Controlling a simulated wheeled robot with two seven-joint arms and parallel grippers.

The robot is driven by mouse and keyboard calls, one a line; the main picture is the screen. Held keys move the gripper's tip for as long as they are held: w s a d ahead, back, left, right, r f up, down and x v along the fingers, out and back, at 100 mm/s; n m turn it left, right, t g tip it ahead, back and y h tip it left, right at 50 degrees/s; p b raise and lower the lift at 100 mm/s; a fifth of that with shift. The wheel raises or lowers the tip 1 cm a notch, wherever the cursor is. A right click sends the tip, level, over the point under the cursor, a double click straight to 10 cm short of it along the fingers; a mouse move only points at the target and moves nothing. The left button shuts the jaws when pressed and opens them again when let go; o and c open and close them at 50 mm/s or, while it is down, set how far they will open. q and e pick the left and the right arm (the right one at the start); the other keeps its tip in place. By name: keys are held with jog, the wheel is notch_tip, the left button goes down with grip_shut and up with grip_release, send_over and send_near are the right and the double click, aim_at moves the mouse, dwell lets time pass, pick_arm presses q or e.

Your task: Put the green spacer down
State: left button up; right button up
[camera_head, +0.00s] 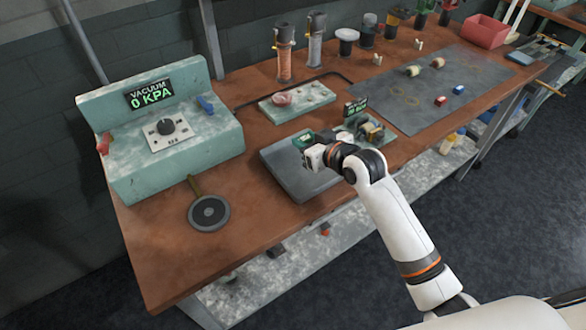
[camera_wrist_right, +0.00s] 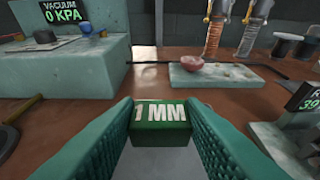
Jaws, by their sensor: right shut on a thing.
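The green spacer (camera_wrist_right: 161,124) is a small block with "1 MM" in white on its top. In the right wrist view it sits between the two teal ribbed fingers of my right gripper (camera_wrist_right: 160,128), which are shut on it. In the head view my right gripper (camera_head: 308,150) is over the grey plate (camera_head: 280,165) at the middle of the bench. The spacer shows there only as a small green patch (camera_head: 304,140) by the fingertips. Whether it touches the plate is hard to tell. My left gripper is not in view.
A vacuum box (camera_head: 160,130) reading 0 KPA stands at the left, with a round dark pad (camera_head: 209,212) before it. A pale green slab (camera_head: 297,101) with a pink dish lies behind the plate. A small display (camera_head: 355,107) stands right of it. Bare bench lies at front left.

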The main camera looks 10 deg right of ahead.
jog(key=f, duration=0.4)
jog(key=shift+d, duration=0.25)
jog(key=shift+a+f, duration=0.1)
jog(key=shift+f, duration=1.85)
jog(key=shift+f, duration=0.1)
jog(key=o, duration=1)
jog(key=shift+c, duration=0.2)
jog(key=v, duration=1.2)
